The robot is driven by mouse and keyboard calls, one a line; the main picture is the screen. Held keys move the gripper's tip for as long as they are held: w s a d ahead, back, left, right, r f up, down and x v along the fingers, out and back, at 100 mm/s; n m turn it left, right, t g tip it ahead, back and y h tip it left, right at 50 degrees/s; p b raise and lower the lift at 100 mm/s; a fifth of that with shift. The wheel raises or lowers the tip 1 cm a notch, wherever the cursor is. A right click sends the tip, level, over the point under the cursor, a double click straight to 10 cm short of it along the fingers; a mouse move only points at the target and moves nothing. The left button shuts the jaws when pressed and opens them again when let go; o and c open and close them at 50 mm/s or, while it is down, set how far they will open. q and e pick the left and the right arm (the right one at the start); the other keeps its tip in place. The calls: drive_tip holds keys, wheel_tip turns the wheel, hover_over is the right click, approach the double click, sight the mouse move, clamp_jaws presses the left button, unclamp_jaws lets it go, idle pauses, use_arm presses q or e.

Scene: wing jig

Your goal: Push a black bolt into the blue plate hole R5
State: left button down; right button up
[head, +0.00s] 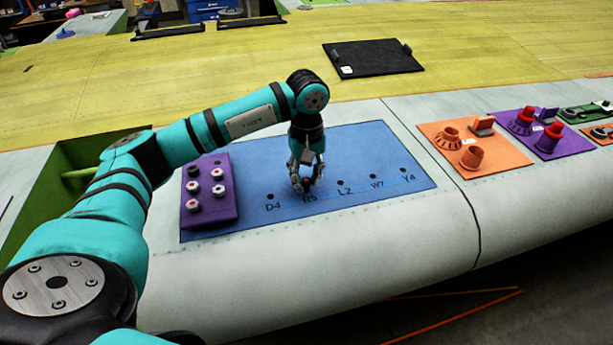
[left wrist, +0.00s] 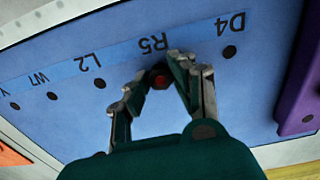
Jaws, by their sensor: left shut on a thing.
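The blue plate (head: 400,194) lies on the pale wing skin, with a row of holes labelled D4, R5, L2, W7 and Y4. My left gripper (head: 307,183) points down over the plate at the R5 label. It is shut on a bolt (left wrist: 160,79), which looks dark with a reddish top. In the left wrist view the gripper (left wrist: 160,77) is next to the R5 label, between the D4 hole (left wrist: 229,52) and the L2 hole (left wrist: 99,84). Fingers and bolt hide the R5 hole, so I cannot tell how deep the bolt is. My right gripper is not in view.
A purple block (head: 226,205) with several bolts stands on the plate's left end. To the right are an orange plate (head: 487,170) and a purple plate (head: 567,146) with fittings. A black tray (head: 375,58) lies behind. The plate's right part is clear.

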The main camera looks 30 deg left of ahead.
use_arm(q)
drive_tip(key=shift+f+b, duration=0.3)
drive_tip(key=shift+f, duration=0.2)
drive_tip(key=c, duration=1)
unclamp_jaws()
wheel_tip(320, 180, up, 12)
drive_tip(key=shift+r, duration=0.1)
